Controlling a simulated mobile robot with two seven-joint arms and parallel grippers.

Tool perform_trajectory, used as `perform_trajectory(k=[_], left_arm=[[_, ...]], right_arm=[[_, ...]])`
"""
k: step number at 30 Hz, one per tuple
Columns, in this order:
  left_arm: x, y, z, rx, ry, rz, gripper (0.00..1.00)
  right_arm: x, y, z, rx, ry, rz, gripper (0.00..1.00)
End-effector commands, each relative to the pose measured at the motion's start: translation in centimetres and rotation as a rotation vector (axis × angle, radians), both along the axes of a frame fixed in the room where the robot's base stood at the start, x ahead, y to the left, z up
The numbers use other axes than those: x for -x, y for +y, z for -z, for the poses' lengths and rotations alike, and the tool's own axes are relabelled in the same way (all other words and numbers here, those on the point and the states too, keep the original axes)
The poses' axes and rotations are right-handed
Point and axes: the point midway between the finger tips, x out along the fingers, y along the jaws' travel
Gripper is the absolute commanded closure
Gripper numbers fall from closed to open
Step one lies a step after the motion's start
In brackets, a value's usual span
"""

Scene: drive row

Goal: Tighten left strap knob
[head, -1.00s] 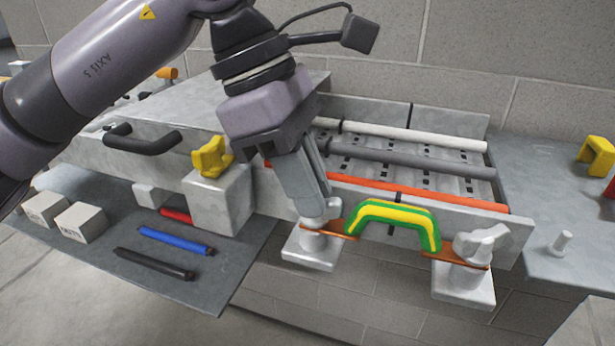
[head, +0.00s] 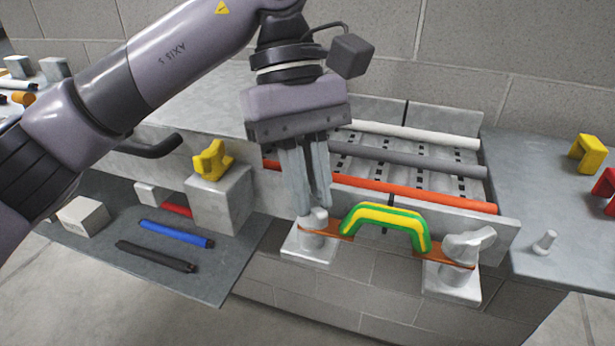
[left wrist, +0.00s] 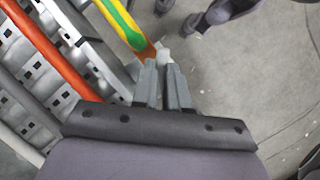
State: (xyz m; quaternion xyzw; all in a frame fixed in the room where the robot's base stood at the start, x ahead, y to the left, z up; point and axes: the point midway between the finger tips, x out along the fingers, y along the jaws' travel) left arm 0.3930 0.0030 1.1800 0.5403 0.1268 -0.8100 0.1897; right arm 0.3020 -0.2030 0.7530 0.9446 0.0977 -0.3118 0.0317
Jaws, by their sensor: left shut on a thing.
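The left strap knob (head: 312,240) is a pale grey knob on a block at the left end of the orange-brown strap (head: 344,231). My left gripper (head: 315,208) points down from above, its fingers shut on the knob's top. The fingers hide part of the knob in the head view. In the left wrist view the left gripper (left wrist: 163,66) has its fingertips close together at the knob (left wrist: 161,54). The strap passes at a green and yellow handle (head: 385,225) to a right strap knob (head: 468,242) with a winged top.
Behind the strap lies a tray of rollers, with an orange-red bar (head: 410,193) at the front. Blue (head: 176,234) and black (head: 155,257) rods lie on the lower shelf.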

Motion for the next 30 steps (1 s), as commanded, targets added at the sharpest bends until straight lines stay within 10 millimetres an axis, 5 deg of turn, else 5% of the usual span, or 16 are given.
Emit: perform_trajectory(k=[22,25,30], left_arm=[[-0.04,-0.07,-0.24,0.003,-0.005,0.095,1.0],[-0.03,-0.06,-0.23,0.003,-0.005,0.094,0.61],[-0.03,-0.06,-0.13,0.002,-0.003,0.093,0.61]], right_arm=[[-0.01,0.0,-0.22,0.0,0.0,0.0,0.54],[-0.01,0.0,-0.22,0.0,0.0,0.0,0.54],[-0.01,0.0,-0.2,0.0,0.0,0.0,0.54]])
